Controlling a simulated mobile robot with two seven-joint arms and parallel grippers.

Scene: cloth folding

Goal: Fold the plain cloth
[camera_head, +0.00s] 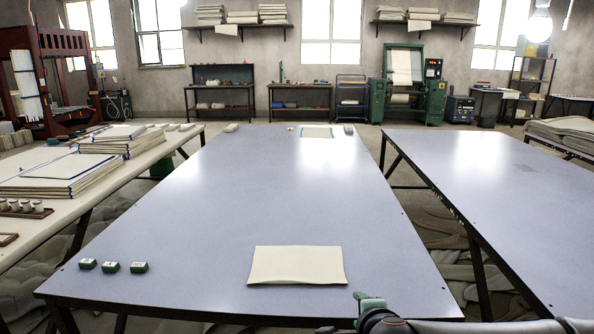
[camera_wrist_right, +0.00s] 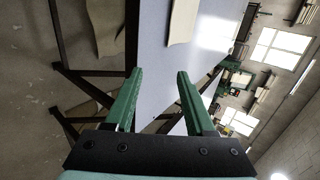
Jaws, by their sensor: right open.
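The plain cream cloth (camera_head: 296,265) lies near the front edge of the grey-blue table (camera_head: 230,215), right of its middle. It looks like a flat, wide rectangle; I cannot tell how many layers it has. My right gripper (camera_head: 368,301) is low in the head view, at the table's front edge, to the right of and nearer than the cloth, apart from it. In the right wrist view its green fingers (camera_wrist_right: 158,76) stand apart with nothing between them. A cream piece that looks like the cloth (camera_wrist_right: 183,20) shows past them at the top. My left gripper is not in view.
Three small green blocks (camera_head: 112,267) sit at the table's front left. A flat cream piece (camera_head: 317,132) lies at the far end. A side table with stacked cloths (camera_head: 128,141) stands left, and a bare grey table (camera_head: 500,180) right. The middle of my table is clear.

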